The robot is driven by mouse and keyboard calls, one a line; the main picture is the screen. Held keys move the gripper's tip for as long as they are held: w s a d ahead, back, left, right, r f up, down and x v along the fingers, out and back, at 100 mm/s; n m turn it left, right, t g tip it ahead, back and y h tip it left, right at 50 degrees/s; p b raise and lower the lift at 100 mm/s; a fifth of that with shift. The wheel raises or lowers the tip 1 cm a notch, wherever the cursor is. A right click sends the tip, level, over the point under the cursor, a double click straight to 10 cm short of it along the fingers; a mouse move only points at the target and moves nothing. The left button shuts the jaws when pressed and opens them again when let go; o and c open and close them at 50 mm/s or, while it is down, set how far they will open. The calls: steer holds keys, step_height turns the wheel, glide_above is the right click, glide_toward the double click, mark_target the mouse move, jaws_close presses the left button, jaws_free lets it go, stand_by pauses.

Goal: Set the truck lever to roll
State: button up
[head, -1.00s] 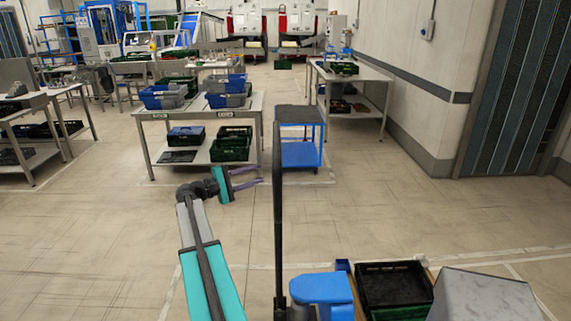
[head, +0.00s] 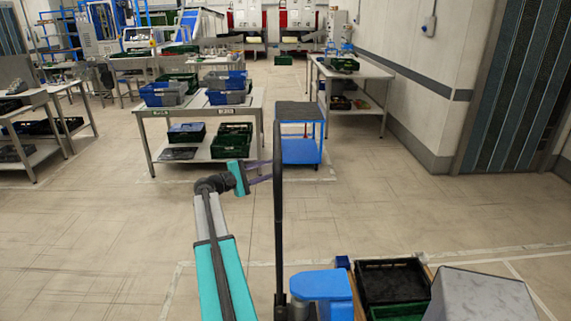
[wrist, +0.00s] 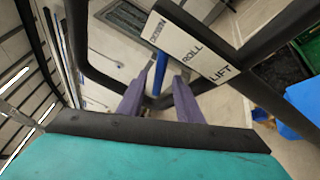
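The pallet truck's black handle (head: 279,220) stands upright in the middle of the head view. In the wrist view, its label plate (wrist: 193,47) shows ROLL and LIFT, plus a third word at the upper end that is hard to read. A blue lever (wrist: 160,72) shows beside the plate, between my purple fingers; I cannot tell which label it is set to. My gripper (wrist: 158,98) is open, with a gap between its fingers. In the head view my gripper (head: 268,171) is at the handle's upper part, its fingertips partly hidden behind it.
A blue truck body (head: 321,287), a black crate (head: 392,262) and a grey box (head: 480,297) are at the lower right. A blue cart (head: 300,150) and a table with crates (head: 190,108) stand beyond. The floor at left is clear.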

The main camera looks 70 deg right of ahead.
steer(key=p+x, duration=0.2)
steer(key=x, duration=0.6)
steer(key=shift+s, duration=0.15)
steer(key=shift+d, duration=0.1)
jaws_close()
